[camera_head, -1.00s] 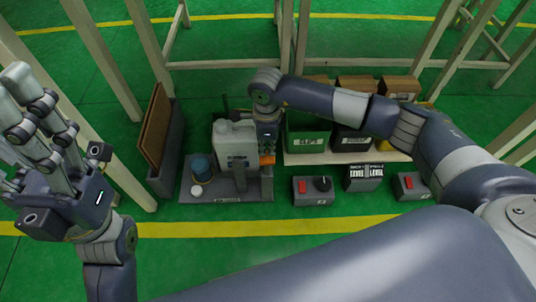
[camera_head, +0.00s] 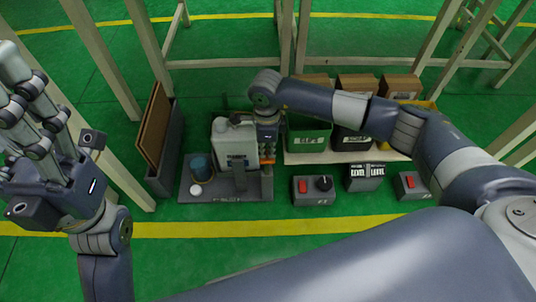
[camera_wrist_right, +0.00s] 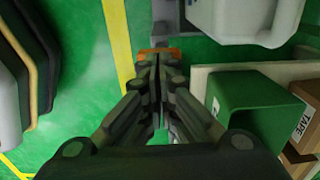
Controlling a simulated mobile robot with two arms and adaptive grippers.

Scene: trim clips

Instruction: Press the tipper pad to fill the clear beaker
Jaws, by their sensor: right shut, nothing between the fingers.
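The tipper has a grey base (camera_head: 225,196) carrying a pale jug (camera_head: 233,140) and an upright grey post. A bluish beaker-like vessel (camera_head: 201,166) stands at the base's left, with a white round piece (camera_head: 196,190) in front of it. My right gripper (camera_head: 267,158) points down at the base's right side, right of the jug. It is shut and empty. An orange piece (camera_wrist_right: 160,54), possibly the pad, shows at its fingertips in the wrist view; contact cannot be told. My left gripper (camera_head: 22,88) is open and empty, raised at the far left.
A green bin (camera_head: 308,138), a black bin (camera_head: 351,140) and brown boxes stand on a pale shelf to the right. Grey switch boxes (camera_head: 313,198) are in front of it. A grey rack (camera_head: 163,178) with a brown board stands left of the tipper.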

